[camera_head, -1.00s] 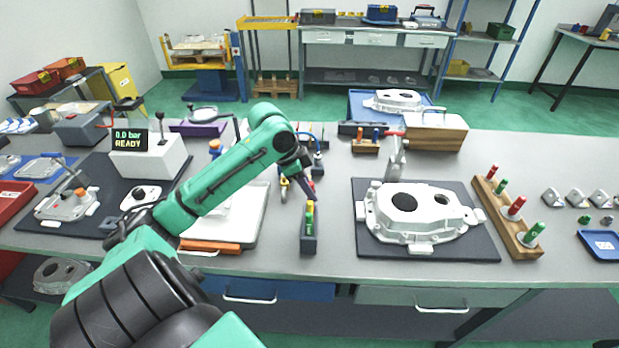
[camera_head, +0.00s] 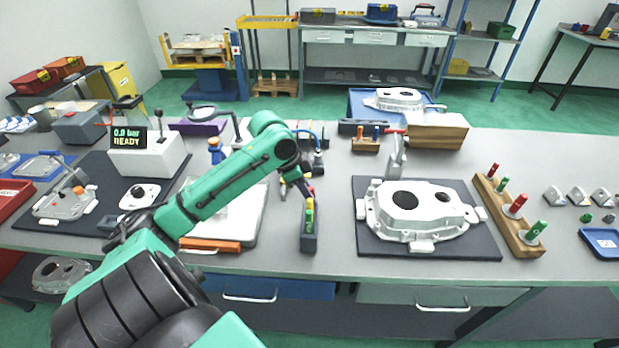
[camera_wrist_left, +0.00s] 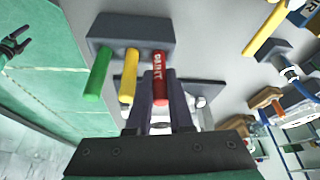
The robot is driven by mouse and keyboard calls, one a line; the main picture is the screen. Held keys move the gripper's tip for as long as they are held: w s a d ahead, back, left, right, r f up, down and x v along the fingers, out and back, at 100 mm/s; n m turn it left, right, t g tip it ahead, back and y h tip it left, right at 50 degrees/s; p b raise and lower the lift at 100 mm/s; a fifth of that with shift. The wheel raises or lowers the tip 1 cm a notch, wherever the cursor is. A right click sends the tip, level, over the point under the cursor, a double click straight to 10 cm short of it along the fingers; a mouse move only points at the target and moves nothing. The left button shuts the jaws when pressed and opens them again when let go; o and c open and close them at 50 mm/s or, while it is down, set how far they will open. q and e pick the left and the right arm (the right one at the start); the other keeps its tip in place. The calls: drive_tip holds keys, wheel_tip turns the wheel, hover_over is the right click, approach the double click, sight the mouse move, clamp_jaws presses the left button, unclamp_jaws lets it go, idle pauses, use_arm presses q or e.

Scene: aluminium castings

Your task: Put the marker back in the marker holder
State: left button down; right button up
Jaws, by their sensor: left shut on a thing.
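The marker holder (camera_head: 309,242) is a dark block near the table's front edge. A green marker (camera_head: 309,218) and a yellow marker stand in it; the yellow marker (camera_wrist_left: 129,77) shows clearly in the left wrist view, beside the holder's red neighbour. My left gripper (camera_head: 309,191) is at the holder's far end, shut on a red marker (camera_wrist_left: 160,72) with "PAINT" lettering. In the left wrist view the red marker lines up with the other two, its end at the holder (camera_wrist_left: 130,32). How deep it sits is hidden. My right gripper is out of view.
A pale casting (camera_head: 418,212) lies on a dark mat (camera_head: 480,245) to the right. A wooden rack (camera_head: 490,205) with red and green plugs stands beyond it. A white board with an orange clip (camera_head: 210,244) lies to the left. Bare table separates holder and mat.

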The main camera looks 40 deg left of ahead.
use_arm(q)
drive_tip(key=c, duration=0.7)
unclamp_jaws()
drive_tip(key=shift+c, duration=0.2)
drive_tip(key=b+v, duration=0.1)
drive_tip(key=v, duration=1.3)
drive_tip(key=shift+r, duration=0.25)
drive_tip(key=shift+s+f, duration=0.1)
drive_tip(key=shift+s, duration=0.05)
